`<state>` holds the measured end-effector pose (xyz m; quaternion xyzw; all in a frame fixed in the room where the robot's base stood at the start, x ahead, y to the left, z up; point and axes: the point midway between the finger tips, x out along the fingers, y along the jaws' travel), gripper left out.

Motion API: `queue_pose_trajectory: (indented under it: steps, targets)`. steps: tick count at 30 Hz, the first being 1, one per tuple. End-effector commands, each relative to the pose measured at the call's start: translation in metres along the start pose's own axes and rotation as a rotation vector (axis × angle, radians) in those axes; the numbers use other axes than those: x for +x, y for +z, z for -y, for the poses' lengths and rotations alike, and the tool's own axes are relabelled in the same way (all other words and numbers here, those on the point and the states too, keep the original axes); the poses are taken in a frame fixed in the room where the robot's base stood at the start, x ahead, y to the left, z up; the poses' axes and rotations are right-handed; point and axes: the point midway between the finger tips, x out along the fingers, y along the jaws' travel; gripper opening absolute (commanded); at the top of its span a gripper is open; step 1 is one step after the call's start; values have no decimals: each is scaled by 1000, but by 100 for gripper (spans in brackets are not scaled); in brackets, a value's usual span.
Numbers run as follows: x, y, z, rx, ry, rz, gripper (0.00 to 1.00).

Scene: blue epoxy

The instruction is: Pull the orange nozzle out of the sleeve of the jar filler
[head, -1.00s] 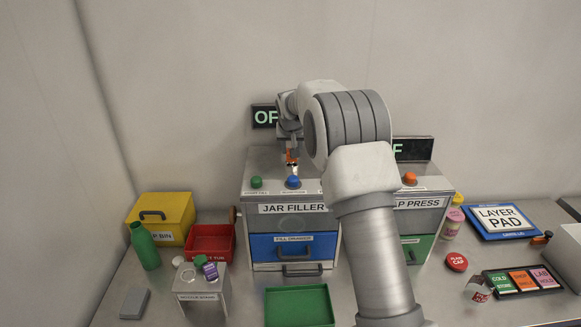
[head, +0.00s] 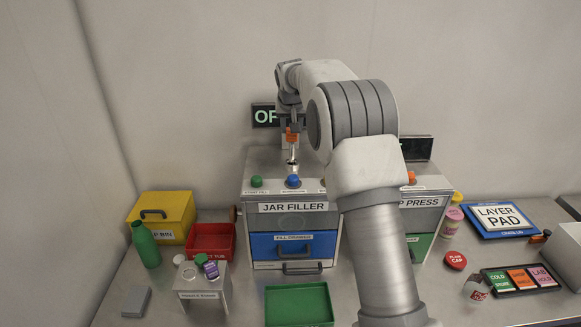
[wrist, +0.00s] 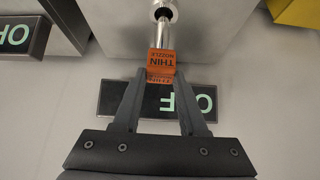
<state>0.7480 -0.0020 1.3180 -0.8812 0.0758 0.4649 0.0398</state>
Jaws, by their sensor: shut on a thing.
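The orange nozzle (head: 291,136) is upright above the jar filler (head: 256,195), with a length of bright metal showing below its orange block. In the wrist view its orange block (wrist: 161,60) reads "THIN NOZZLE". My gripper (wrist: 159,78) is shut on the nozzle, one finger on each side. Beyond the block, the metal stem runs to a shiny round sleeve (wrist: 168,6) with a dark opening at the top edge of the view. I cannot tell whether the stem's tip is still inside the sleeve.
A blue button (head: 292,181) and a green button (head: 256,181) sit on the filler top's front edge. A dark sign (head: 264,116) is on the wall behind. The cap press (head: 428,202) stands right, partly behind my arm. Space above the filler looks clear.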

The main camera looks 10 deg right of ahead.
Motion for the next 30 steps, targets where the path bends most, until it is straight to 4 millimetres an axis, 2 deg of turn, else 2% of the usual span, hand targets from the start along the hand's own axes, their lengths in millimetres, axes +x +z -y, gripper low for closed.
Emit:
queue_pose_trajectory:
  steps: [18,30]
  targets:
    - [-42,-29,0,1,0,-2,0]
    - [-63,-43,0,1,-1,-1,0]
